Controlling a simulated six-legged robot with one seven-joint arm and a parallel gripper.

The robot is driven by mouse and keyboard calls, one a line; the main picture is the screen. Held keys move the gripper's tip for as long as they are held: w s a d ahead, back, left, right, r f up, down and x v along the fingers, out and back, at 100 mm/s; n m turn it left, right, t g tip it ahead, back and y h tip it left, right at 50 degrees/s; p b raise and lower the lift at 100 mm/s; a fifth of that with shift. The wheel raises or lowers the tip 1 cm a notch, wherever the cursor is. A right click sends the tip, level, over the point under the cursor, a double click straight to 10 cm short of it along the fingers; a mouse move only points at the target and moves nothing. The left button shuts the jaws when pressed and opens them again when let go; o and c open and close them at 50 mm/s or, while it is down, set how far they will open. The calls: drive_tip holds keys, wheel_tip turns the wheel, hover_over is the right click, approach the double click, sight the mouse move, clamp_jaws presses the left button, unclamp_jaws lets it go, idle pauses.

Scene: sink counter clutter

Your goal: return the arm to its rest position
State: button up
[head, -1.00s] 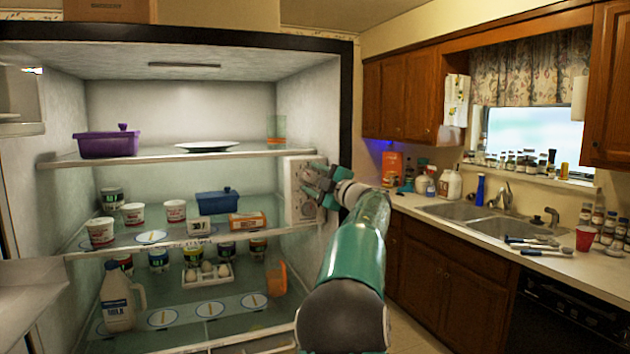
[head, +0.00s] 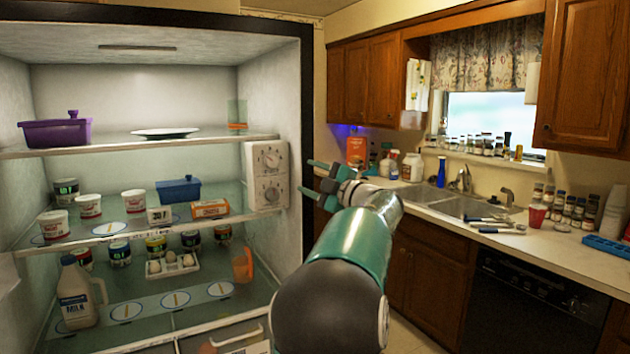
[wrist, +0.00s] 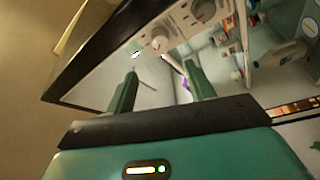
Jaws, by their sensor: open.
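My gripper (head: 326,182) is open and empty in the head view, at the end of my teal and grey arm. It is just right of the open fridge's (head: 306,120) right edge, with its fingers pointing left toward the fridge. In the wrist view the two green fingers (wrist: 158,92) stand apart with nothing between them. Beyond them the wrist view shows the fridge's white control box with dials (wrist: 180,25), which also shows in the head view (head: 266,175).
Fridge shelves hold a purple dish (head: 56,132), a white plate (head: 165,133), a blue dish (head: 178,190), several tubs and a milk jug (head: 78,293). To the right, the counter has a sink (head: 462,207), bottles, a red cup (head: 537,215) and a blue tray (head: 606,248).

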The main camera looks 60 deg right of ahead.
drive_tip(key=shift+s+a, duration=0.1)
drive_tip(key=shift+s, duration=0.4)
drive_tip(key=shift+w, duration=0.1)
